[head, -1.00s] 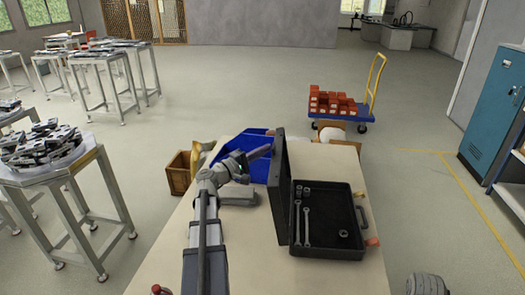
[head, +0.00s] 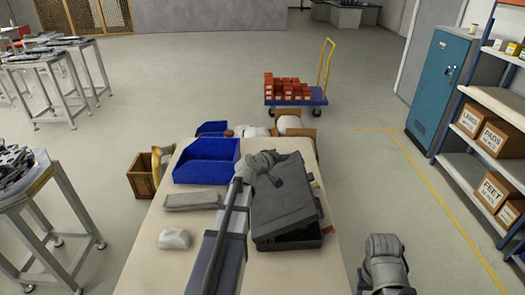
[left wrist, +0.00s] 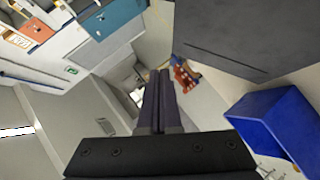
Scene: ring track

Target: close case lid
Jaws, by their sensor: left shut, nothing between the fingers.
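The dark grey case lid (head: 280,200) is swung over the case and lies at a low tilt. A gap shows at its near side, where the black case base (head: 300,238) is visible. The tools inside are hidden. My left gripper (head: 268,165) is at the lid's far left corner; whether it touches the lid is unclear. In the left wrist view its two dark fingers (left wrist: 160,98) are together with nothing between them, and the lid's dark flat face (left wrist: 255,35) is at the upper right. My right gripper's fingers do not show.
A blue bin (head: 207,162) stands left of the lid on the table (head: 165,215). A grey flat block (head: 193,201) and a pale lump (head: 174,239) lie nearer. A wooden crate (head: 146,180) is off the left edge. A trolley (head: 297,98) with red blocks stands beyond.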

